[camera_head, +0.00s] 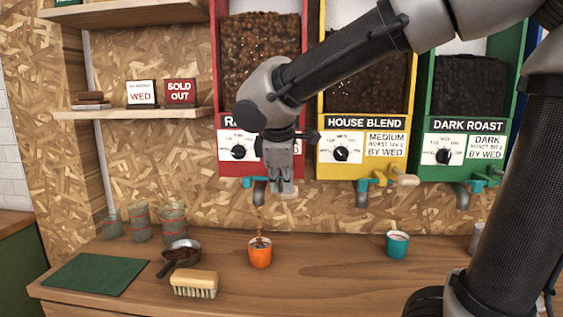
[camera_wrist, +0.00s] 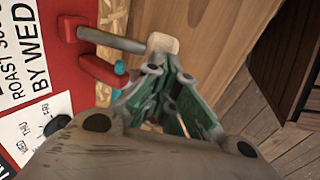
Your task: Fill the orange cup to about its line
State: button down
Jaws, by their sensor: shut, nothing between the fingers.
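The orange cup (camera_head: 260,257) stands upright on the counter below the spout (camera_head: 259,192) of the red dispenser (camera_head: 230,165). A thin brown stream of beans (camera_head: 259,226) falls from the spout into the cup. The fill level and the line cannot be made out. My gripper (camera_head: 283,186) is shut and empty, in front of the red dispenser's tap, close to its cream handle tip (camera_head: 289,195). In the wrist view, my gripper (camera_wrist: 172,108) is beside the red tap (camera_wrist: 98,68) and the cream tip (camera_wrist: 163,43). Whether it touches the handle is unclear.
A teal cup (camera_head: 397,246) stands to the right. A pan of beans (camera_head: 181,252), a brush (camera_head: 195,284), a green mat (camera_head: 97,274) and several glass jars (camera_head: 172,222) lie left of the orange cup. Yellow (camera_head: 365,145) and green (camera_head: 464,150) dispensers hang to the right.

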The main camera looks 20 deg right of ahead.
jog(key=shift+f, duration=0.5)
dwell(2.3)
dwell(0.6)
